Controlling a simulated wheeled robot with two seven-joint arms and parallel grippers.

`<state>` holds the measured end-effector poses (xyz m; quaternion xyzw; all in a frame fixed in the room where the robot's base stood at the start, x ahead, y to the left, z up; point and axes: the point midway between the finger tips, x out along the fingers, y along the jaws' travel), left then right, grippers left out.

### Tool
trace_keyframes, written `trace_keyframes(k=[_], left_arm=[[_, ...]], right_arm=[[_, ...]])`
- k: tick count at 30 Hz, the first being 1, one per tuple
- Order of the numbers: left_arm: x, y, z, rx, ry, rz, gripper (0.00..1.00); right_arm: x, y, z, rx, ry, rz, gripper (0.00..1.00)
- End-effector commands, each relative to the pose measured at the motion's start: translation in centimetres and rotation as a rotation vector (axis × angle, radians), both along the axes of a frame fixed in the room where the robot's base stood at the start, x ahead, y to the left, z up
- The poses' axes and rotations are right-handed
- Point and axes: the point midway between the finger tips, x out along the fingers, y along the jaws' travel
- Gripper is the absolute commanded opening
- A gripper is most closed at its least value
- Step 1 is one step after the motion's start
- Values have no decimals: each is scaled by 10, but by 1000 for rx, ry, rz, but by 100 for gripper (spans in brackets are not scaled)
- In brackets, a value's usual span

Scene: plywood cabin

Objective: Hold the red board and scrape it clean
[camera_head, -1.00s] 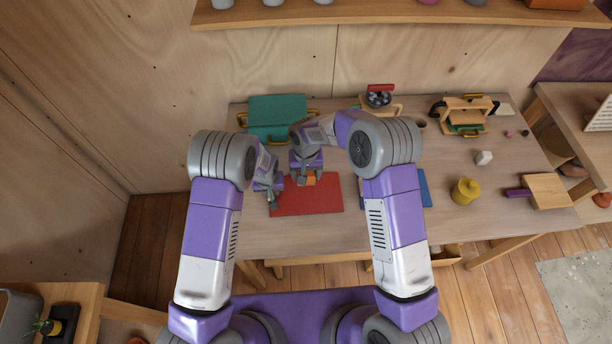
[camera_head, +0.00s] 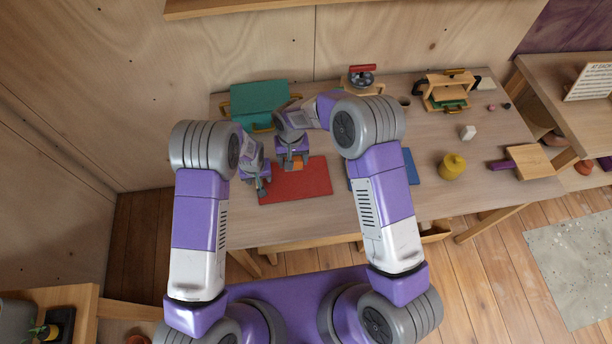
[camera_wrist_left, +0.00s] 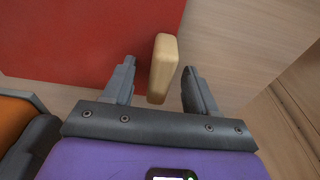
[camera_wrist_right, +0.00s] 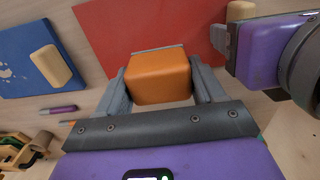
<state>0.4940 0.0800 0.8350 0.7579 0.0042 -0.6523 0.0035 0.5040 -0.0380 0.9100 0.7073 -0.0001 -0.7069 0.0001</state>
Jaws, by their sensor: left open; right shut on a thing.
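The red board (camera_head: 308,182) lies flat on the table; it also shows in the left wrist view (camera_wrist_left: 80,40) and right wrist view (camera_wrist_right: 140,25). A pale wooden handle (camera_wrist_left: 162,70) stands at the board's edge. My left gripper (camera_head: 262,188) is open, with its fingers (camera_wrist_left: 155,88) on either side of the handle; I cannot tell whether they touch it. My right gripper (camera_head: 294,168) is shut on the orange block of a scraper (camera_wrist_right: 160,78), which has a thin grey edge. It is over or beside the board; contact is unclear.
A blue board (camera_head: 409,168) with a pale handle (camera_wrist_right: 52,65) lies to the right. A teal case (camera_head: 258,100) stands behind my grippers. A yellow pot (camera_head: 452,167), a wooden board with purple handle (camera_head: 528,161) and a wooden press (camera_head: 448,92) stand further right.

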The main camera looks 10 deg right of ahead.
Motion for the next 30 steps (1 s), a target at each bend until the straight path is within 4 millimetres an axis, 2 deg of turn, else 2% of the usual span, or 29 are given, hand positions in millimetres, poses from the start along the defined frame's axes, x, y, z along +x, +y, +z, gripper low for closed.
trace_keyframes(k=[5,12,16,21,30], left_arm=[[-3,-1,26,-2,-5,-1,57],[-10,-1,78,-2,-5,-1,57],[-14,-1,99,-2,-4,-2,57],[-17,0,114,0,-2,-1,57],[-18,0,116,0,0,0,57]], right_arm=[[0,0,0,0,0,0,44],[0,0,0,0,0,0,44],[0,0,0,0,0,0,44],[0,0,0,0,0,0,44],[0,0,0,0,0,0,44]])
